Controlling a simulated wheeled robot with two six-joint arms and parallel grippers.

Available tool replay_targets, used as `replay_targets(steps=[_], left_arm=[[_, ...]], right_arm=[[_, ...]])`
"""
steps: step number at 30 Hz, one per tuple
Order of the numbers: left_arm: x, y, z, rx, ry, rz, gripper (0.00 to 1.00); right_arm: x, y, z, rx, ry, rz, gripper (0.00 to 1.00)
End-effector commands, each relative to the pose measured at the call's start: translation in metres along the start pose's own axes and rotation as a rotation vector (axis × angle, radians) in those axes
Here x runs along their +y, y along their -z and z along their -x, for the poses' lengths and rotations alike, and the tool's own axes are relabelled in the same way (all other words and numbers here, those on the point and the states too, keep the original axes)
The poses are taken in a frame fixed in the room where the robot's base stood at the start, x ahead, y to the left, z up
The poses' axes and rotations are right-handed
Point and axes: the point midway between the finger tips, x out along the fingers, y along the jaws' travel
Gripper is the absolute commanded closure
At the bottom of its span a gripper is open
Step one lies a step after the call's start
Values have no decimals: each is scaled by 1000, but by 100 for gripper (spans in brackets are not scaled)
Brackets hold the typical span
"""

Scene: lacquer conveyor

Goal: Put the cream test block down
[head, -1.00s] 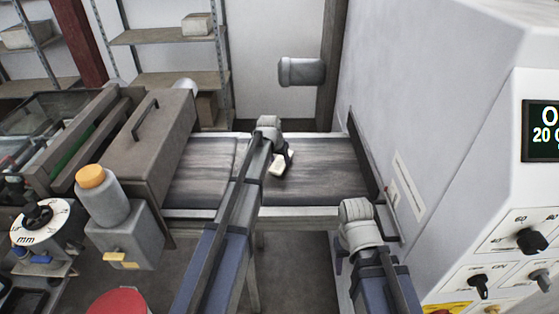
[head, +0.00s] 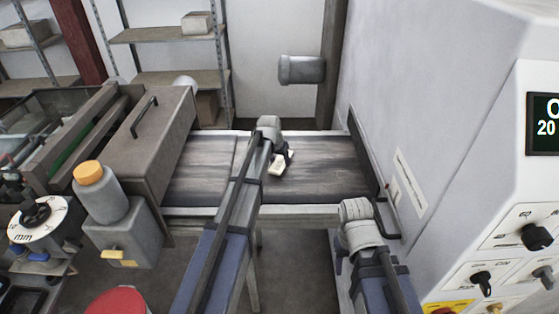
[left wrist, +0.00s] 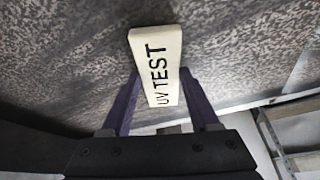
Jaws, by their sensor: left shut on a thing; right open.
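The cream test block (head: 277,168) is a small pale bar over the dark belt of the conveyor (head: 325,165). In the left wrist view the cream test block (left wrist: 157,62) shows the black words "UV TEST". My left gripper (head: 283,157) is shut on it, with a purple finger on each side in the left wrist view (left wrist: 160,90). The block is at or close to the belt; I cannot tell whether it touches. My right gripper (head: 340,262) is open, low at the conveyor's front right, mostly hidden behind its own wrist.
A brown hooded box (head: 150,140) covers the belt's left end. A grey bottle with an orange cap (head: 100,195) stands front left. A white machine cabinet with knobs (head: 450,150) closes off the right. The belt is clear on both sides of the block.

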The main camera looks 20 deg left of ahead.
Motion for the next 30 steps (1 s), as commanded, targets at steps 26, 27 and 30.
replay_targets(steps=[26, 27, 30], left_arm=[[0, -1, 4, 0, 0, 0, 4], [0, 0, 6, 0, 0, 0, 4], [0, 0, 16, 0, 0, 0, 4]], right_arm=[[0, 0, 3, 0, 0, 0, 50], [1, 0, 6, 0, 0, 0, 50], [1, -1, 15, 0, 0, 0, 50]])
